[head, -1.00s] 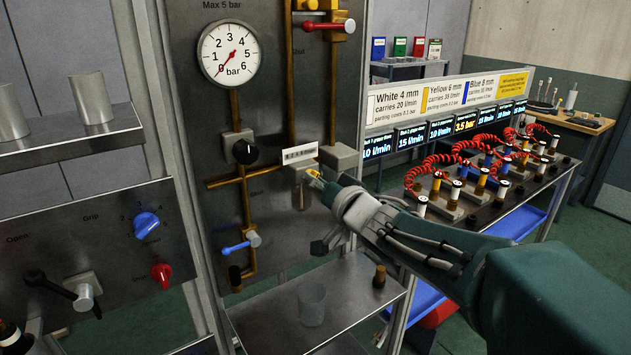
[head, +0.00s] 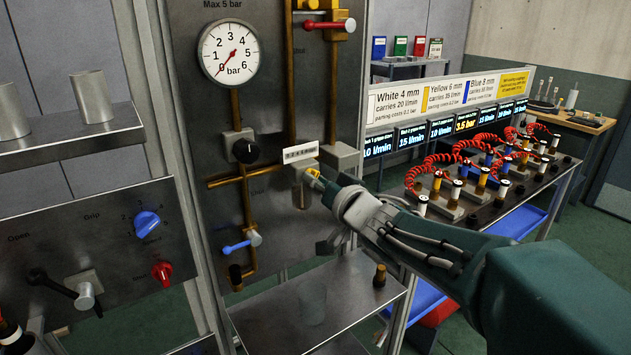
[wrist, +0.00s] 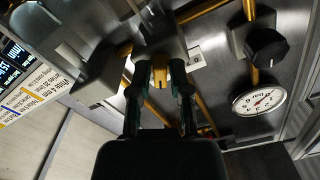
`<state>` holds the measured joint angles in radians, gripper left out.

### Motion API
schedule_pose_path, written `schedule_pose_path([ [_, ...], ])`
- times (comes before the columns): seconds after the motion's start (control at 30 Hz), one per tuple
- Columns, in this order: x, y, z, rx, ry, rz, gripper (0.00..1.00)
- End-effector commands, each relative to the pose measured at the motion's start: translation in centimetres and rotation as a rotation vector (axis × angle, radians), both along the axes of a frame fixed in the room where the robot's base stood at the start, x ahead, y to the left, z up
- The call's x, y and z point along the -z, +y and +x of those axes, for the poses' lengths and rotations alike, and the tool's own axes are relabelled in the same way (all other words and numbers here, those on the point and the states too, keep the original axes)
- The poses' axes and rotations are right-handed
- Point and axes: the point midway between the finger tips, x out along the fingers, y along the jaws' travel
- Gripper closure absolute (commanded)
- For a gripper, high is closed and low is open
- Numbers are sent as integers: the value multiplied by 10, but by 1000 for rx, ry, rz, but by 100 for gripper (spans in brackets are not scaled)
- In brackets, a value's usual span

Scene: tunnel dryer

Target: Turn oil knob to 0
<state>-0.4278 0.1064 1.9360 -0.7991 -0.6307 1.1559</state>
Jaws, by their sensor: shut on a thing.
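The oil knob (wrist: 159,73) is a small yellow-orange knob on the front of a grey block on the dark metal panel (head: 205,120). In the head view only a bit of the yellow knob (head: 313,173) shows at my gripper's tip. In the wrist view my gripper (wrist: 160,80) has one finger on each side of the knob and is shut on it. In the head view my gripper (head: 326,180) reaches the block from the right. A pale strip with small markings (head: 300,152) sits above the knob. The knob's scale and pointer cannot be read.
A round pressure gauge (head: 229,53) and a black knob (head: 246,151) are left of my gripper. A blue-handled valve (head: 240,243) is lower left, and a red-handled valve (head: 330,24) above. A metal shelf (head: 345,315) with a clear glass (head: 312,303) and dark bottle (head: 379,276) lies below.

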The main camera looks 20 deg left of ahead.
Motion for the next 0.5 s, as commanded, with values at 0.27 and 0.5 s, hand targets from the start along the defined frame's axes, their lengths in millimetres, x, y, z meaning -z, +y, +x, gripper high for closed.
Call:
schedule_pose_path([
  [0.27,-3,-1,2,4,-185,-150,100],
  [0.5,-3,-1,2,4,-359,-299,100],
])
